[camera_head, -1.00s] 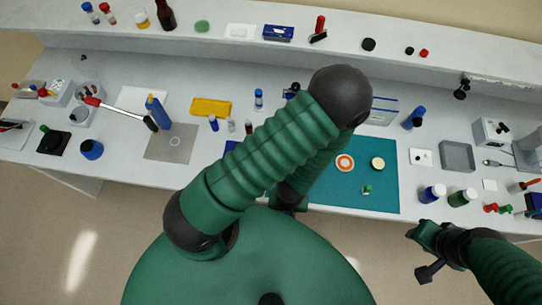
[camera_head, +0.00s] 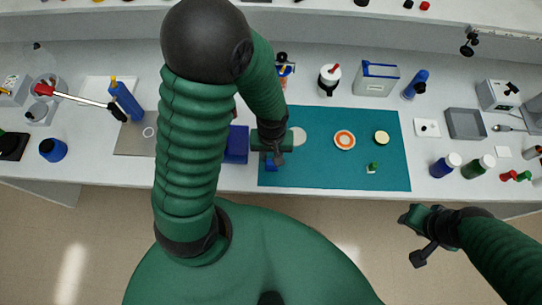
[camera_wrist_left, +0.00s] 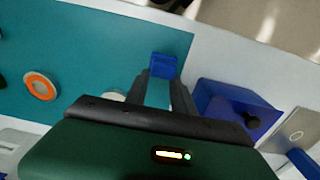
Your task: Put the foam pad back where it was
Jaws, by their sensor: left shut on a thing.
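My left gripper (camera_head: 272,156) is over the left part of the teal mat (camera_head: 330,175), its fingers pointing down. It is shut on a small blue block (camera_wrist_left: 163,65), which looks like the foam pad. The block also shows just below the fingers in the head view (camera_head: 272,165). I cannot tell whether it touches the mat. A blue box (camera_head: 236,145) stands just left of the mat, and it shows right of the fingers in the left wrist view (camera_wrist_left: 235,105). My right gripper (camera_head: 418,240) hangs in front of the bench, away from everything; its jaw opening is unclear.
On the mat are a white disc (camera_head: 298,137), an orange ring (camera_head: 344,140), a pale yellow disc (camera_head: 382,138) and a small green piece (camera_head: 373,167). A grey plate (camera_head: 135,142) lies left of the blue box.

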